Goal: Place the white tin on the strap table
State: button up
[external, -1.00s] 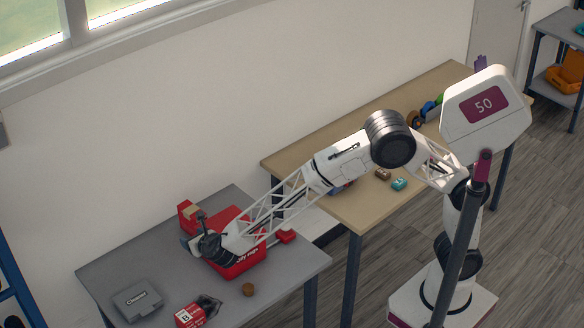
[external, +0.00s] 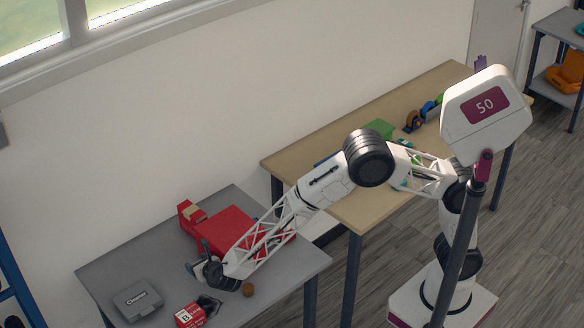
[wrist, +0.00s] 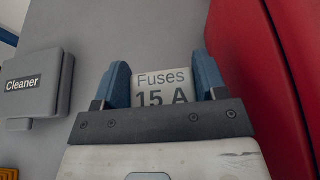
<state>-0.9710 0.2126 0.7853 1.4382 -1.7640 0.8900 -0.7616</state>
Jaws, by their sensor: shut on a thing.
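A white tin marked "Fuses 15 A" (wrist: 163,87) sits between the two blue fingers of my gripper (wrist: 163,82) in the wrist view. My gripper is shut on it. In the external view my gripper (external: 200,271) is over the grey table (external: 125,262), in front of the red box; the tin is mostly hidden there. I cannot tell its height above the tabletop. Behind my arm is a wooden table (external: 372,205) with coloured rolls (external: 415,121) towards its far end. No table label is readable, so I cannot tell which is the strap table.
The red box (external: 222,226) is close to the gripper, on its right in the wrist view (wrist: 235,60). A grey "Cleaner" case (external: 137,300) lies at the left. A red carton (external: 190,316) and a brown round item (external: 248,290) lie near the front edge.

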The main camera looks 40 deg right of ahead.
jog(key=shift+f, duration=0.7)
jog(key=shift+f, duration=1.95)
jog(key=shift+f, duration=0.1)
jog(key=o, duration=0.9)
jog(key=shift+o, duration=0.2)
jog(key=shift+s, duration=0.1)
jog(key=v, duration=1.2)
